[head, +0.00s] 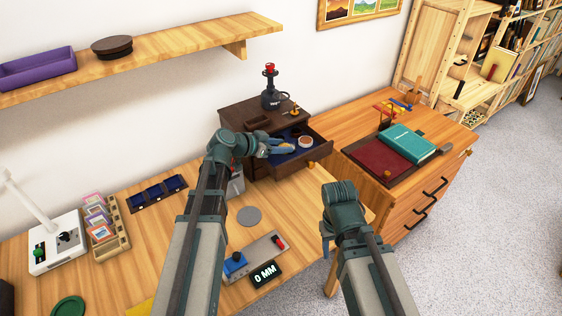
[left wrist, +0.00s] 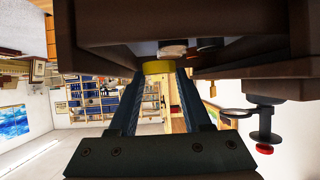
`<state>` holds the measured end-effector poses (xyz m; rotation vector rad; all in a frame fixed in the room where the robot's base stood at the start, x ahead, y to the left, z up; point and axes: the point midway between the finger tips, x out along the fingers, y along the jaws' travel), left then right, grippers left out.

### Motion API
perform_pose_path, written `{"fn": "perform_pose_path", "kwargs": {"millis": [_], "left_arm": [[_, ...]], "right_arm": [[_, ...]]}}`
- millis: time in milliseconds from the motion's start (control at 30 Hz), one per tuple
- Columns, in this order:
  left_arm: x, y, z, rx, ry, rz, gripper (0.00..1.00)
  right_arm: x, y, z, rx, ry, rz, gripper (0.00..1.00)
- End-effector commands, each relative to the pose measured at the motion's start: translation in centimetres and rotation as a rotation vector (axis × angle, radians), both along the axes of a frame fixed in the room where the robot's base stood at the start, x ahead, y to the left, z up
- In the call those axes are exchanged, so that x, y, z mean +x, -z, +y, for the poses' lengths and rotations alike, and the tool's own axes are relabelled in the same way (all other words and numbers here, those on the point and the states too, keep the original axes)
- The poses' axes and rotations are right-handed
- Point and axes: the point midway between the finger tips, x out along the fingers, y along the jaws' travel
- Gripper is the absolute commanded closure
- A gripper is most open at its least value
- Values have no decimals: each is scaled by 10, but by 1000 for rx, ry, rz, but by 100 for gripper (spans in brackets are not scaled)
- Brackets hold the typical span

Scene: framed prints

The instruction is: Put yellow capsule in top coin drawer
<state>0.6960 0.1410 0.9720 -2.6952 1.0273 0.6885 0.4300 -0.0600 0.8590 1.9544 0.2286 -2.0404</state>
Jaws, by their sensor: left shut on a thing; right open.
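The dark brown coin cabinet (head: 236,112) stands on the wooden desk, and its top drawer (head: 318,152) is pulled out, with a blue lining. My left gripper (head: 290,147) is over the open drawer. In the left wrist view my left gripper (left wrist: 158,72) is shut on the yellow capsule (left wrist: 158,67), held between the fingertips at the drawer. Whether the capsule touches the drawer floor cannot be told. A round pale-rimmed piece (head: 305,141) lies in the drawer. My right gripper (head: 325,242) is open and empty, low over the desk's right end.
A black device with a red top (head: 270,90) stands on the cabinet. A teal book (head: 408,143) lies on the neighbouring drawer unit. A wooden shelf (head: 170,48) hangs above.

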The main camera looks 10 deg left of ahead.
Motion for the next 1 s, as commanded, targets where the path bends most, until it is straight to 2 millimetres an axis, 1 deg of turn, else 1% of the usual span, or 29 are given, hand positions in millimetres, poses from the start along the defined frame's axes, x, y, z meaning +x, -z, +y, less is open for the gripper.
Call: {"fn": "perform_pose_path", "kwargs": {"millis": [167, 267, 400, 500, 767, 933, 967, 1000], "left_arm": [[0, 3, 0, 0, 0, 0, 100], [0, 12, 0, 0, 0, 0, 100], [0, 30, 0, 0, 0, 0, 100], [0, 39, 0, 0, 0, 0, 100], [0, 37, 0, 0, 0, 0, 100], [0, 42, 0, 0, 0, 0, 100], [0, 40, 0, 0, 0, 0, 46], [0, 40, 0, 0, 0, 0, 39]], "right_arm": [[0, 3, 0, 0, 0, 0, 50], [0, 12, 0, 0, 0, 0, 50], [0, 30, 0, 0, 0, 0, 50], [0, 39, 0, 0, 0, 0, 50], [0, 37, 0, 0, 0, 0, 50], [0, 42, 0, 0, 0, 0, 50], [0, 40, 0, 0, 0, 0, 50], [0, 40, 0, 0, 0, 0, 50]]}}
